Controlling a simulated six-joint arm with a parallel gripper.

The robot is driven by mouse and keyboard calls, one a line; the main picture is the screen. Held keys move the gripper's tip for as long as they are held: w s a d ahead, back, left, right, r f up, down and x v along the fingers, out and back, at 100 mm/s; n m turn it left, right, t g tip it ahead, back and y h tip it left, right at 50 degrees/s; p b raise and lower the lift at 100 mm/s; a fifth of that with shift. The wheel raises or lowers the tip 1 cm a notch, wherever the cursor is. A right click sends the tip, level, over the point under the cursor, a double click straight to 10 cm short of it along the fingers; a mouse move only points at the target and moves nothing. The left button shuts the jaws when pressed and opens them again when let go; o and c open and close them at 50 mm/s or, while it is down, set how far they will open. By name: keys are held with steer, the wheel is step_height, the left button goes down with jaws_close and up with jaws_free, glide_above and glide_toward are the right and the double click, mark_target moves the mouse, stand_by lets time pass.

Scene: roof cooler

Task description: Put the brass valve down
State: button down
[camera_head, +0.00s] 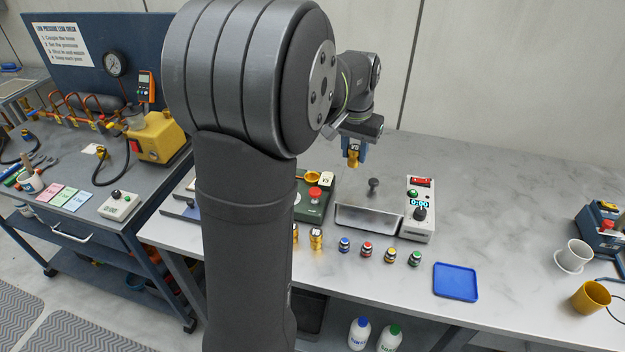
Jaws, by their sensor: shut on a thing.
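My gripper (354,147) is at the upper middle, above the back of the light bench (490,185). It is shut on the brass valve (353,159), which hangs between the blue fingers and carries a small dark label. In the picture the valve shows above and to the left of a steel box with a dark knob (374,186). It appears to be clear of the bench top. Another brass valve (316,238) stands near the front edge, and one more is partly hidden behind my arm.
Several small capped bottles (366,249) line the front. A blue tray (456,282) and a white cup (574,255) are farther right. The back right is clear.

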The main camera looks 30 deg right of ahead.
steer(key=w+a+f, duration=0.1)
steer(key=w+f, duration=0.1)
steer(key=w, duration=0.1)
steer(key=w+a+f, duration=0.2)
steer(key=w, duration=0.2)
steer(key=w+a+f, duration=0.2)
steer(key=w, duration=0.2)
steer(key=shift+w+a+f, duration=0.1)
steer(key=shift+w+f, duration=0.05)
steer(key=shift+f, duration=2.3)
